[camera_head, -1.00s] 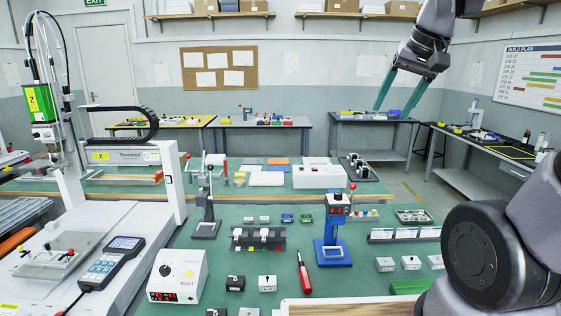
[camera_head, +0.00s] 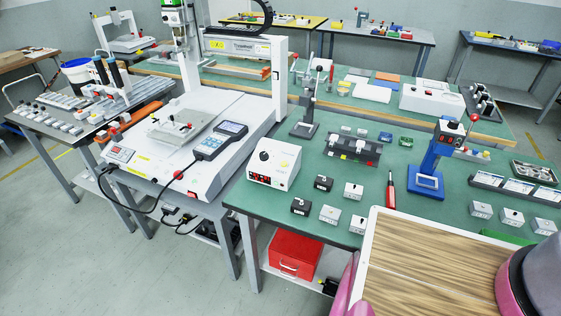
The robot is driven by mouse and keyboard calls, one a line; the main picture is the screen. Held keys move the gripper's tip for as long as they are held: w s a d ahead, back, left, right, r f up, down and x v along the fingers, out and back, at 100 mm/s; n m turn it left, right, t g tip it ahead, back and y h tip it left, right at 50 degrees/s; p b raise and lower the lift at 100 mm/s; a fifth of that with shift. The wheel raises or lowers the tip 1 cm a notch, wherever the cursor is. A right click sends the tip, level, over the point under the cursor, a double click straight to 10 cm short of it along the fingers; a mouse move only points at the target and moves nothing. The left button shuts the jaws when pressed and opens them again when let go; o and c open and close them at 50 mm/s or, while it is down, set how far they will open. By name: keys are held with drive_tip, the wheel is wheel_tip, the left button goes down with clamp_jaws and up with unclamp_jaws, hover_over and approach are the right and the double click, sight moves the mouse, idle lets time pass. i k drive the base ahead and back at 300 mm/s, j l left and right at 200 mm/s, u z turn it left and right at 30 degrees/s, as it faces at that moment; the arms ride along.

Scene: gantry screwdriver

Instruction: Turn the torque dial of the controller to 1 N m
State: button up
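A white controller box (camera_head: 272,176) stands on the near left corner of the green-topped bench. Its front has a dark round dial (camera_head: 264,156), a pale yellow button or spot to the right of it, and a red lit display below. The dial's scale and pointer are too small to read. My gripper is outside the head view now, so its fingers and anything in them are hidden. Part of my arm shows at the lower right edge. Nothing of mine touches the controller in this view.
The white gantry machine (camera_head: 232,108) with a handheld pendant (camera_head: 221,141) stands left of the controller. Small switch boxes (camera_head: 353,191), a red screwdriver (camera_head: 391,188) and a blue press (camera_head: 428,180) stand to its right. A black fixture (camera_head: 352,148) is behind. A red toolbox (camera_head: 293,256) sits below.

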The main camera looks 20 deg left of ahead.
sight(264, 156)
drive_tip(key=j+u, duration=0.35)
drive_tip(key=u, duration=0.15)
drive_tip(key=i+j+u, duration=0.1)
drive_tip(key=j+u, duration=0.25)
drive_tip(key=u, duration=0.15)
drive_tip(key=i+j+u, duration=0.15)
drive_tip(key=j+u, duration=0.15)
drive_tip(key=u, duration=0.2)
drive_tip(key=k+l, duration=0.3)
drive_tip(key=l, duration=0.15)
drive_tip(key=k+l, duration=0.3)
drive_tip(key=i+j, duration=0.6)
drive_tip(key=j, duration=0.15)
